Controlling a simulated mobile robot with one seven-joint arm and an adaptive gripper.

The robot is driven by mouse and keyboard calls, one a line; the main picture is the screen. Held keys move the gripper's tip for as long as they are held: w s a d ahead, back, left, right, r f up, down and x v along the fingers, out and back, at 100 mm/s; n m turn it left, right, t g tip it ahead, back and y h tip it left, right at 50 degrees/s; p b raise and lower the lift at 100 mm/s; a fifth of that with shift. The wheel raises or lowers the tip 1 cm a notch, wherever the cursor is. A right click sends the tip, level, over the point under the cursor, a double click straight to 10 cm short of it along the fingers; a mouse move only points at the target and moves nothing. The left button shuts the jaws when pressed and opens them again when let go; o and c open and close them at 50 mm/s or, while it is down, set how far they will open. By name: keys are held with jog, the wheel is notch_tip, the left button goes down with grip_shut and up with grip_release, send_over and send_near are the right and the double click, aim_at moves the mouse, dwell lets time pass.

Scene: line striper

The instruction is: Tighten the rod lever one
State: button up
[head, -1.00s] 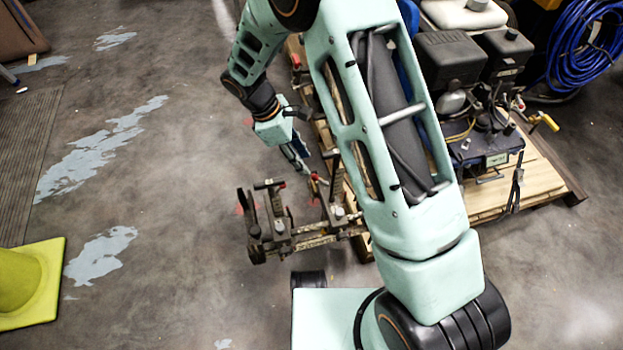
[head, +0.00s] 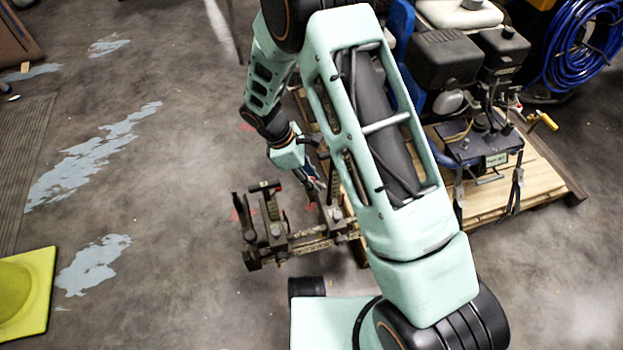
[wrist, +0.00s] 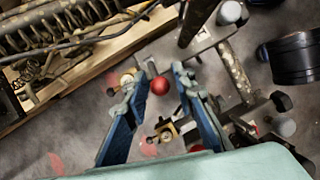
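My gripper (wrist: 158,78) is open in the wrist view, its two blue fingers apart. A brass-coloured fitting (wrist: 165,131) shows lower down between the fingers. In the head view my gripper (head: 313,184) points down at the right side of the striper's metal bracket assembly (head: 285,243). The fingertips are small there, and the lever is largely hidden by them.
The striper's engine (head: 445,60) sits on a wooden pallet (head: 480,205) to the right. A coil spring (wrist: 70,25) and wood edge lie at upper left in the wrist view. A black wheel (wrist: 293,58) stands at right. Open floor and a yellow cone (head: 25,290) lie left.

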grip_shut()
jog(key=shift+r, duration=0.1)
